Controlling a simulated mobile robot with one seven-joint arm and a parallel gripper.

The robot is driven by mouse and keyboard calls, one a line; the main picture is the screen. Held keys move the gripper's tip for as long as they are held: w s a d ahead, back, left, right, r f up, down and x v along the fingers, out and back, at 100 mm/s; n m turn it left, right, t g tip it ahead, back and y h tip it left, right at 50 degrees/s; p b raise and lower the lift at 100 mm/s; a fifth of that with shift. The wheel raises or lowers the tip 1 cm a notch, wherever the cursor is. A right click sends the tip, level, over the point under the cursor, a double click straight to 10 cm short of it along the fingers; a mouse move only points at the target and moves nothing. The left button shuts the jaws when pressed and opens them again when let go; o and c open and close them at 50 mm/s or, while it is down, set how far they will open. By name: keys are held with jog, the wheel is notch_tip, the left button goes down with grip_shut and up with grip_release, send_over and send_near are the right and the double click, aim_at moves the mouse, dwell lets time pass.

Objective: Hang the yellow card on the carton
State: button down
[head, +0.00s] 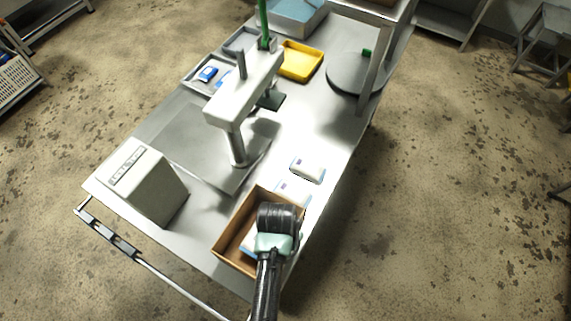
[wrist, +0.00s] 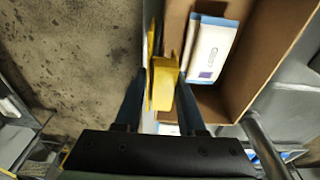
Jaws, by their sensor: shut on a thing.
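The open brown carton (head: 226,235) stands at the near end of the steel table. In the wrist view its cardboard wall (wrist: 263,75) surrounds a white and blue pack (wrist: 210,48) lying inside. My gripper (head: 274,246) is over the carton's near right side in the head view. In the wrist view my gripper (wrist: 162,88) is shut on the yellow card (wrist: 163,82), which is at the carton's left wall. Part of the card extends along that wall's outer side. I cannot tell whether it rests on the rim. The head view hides the card.
White packs (head: 307,168) lie on the table just beyond the carton. A beige box (head: 148,186) and a press-like stand (head: 240,95) are to the left. A yellow tray (head: 301,61) and a grey round plate (head: 353,75) sit farther back. The floor right of the table is clear.

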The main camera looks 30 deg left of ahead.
jog(key=shift+f+b, duration=0.6)
jog(key=shift+f, duration=0.35)
jog(key=shift+c, duration=2.1)
grip_release()
jog(key=shift+r, duration=0.1)
jog(key=r, duration=0.4)
jog(key=s+r+b, duration=0.1)
jog(key=r, duration=0.7)
jog(key=shift+s+r+b, duration=0.25)
jog(key=shift+r+b, duration=0.1)
jog(key=shift+b, duration=0.05)
